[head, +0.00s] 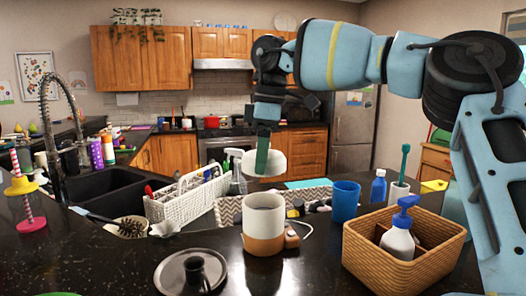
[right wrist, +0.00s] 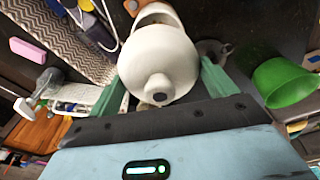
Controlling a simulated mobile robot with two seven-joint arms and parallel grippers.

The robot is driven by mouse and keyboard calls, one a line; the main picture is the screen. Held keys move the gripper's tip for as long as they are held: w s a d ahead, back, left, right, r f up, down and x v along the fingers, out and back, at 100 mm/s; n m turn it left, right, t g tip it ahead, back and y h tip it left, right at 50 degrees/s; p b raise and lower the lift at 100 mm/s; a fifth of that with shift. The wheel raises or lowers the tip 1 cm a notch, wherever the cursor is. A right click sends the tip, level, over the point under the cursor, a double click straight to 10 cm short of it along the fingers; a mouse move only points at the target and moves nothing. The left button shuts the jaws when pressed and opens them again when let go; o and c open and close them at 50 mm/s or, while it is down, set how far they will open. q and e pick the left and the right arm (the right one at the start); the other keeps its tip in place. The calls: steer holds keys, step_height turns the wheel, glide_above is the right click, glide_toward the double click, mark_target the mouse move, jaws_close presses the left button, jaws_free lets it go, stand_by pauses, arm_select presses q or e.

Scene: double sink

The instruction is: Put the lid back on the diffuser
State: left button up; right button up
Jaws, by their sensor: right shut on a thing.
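The diffuser (head: 264,238) stands upright on the dark counter, white above and tan below, with its top open. My right gripper (head: 263,160) is shut on the white domed lid (head: 268,164) and holds it above the diffuser, with a gap between them. In the right wrist view the lid (right wrist: 158,62) sits between the two green fingers, its small dark-tipped spout facing the camera. Part of the diffuser's rim (right wrist: 155,10) shows behind the lid; the rest is hidden. My left gripper is not in view.
A wicker basket (head: 440,262) with a soap bottle (head: 398,243) stands right of the diffuser, and a blue cup (head: 345,202) behind it. A dark round dish (head: 168,277) lies at front left. A white caddy (head: 187,203) and patterned tray (head: 229,212) stand behind.

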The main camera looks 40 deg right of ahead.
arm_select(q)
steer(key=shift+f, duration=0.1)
arm_select(e)
steer(key=shift+f, duration=0.1)
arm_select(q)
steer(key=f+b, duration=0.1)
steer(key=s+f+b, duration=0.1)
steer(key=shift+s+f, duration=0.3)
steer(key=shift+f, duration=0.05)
arm_select(e)
step_height(320, 180, down, 6)
arm_select(q)
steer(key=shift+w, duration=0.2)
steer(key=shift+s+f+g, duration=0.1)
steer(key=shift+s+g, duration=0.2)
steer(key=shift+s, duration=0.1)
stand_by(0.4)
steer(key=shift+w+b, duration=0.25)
steer(key=shift+b, duration=0.1)
arm_select(e)
steer(key=shift+f, duration=0.1)
stand_by(0.4)
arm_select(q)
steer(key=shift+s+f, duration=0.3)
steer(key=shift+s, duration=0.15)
arm_select(e)
steer(key=shift+f, duration=0.15)
stand_by(0.3)
stand_by(0.4)
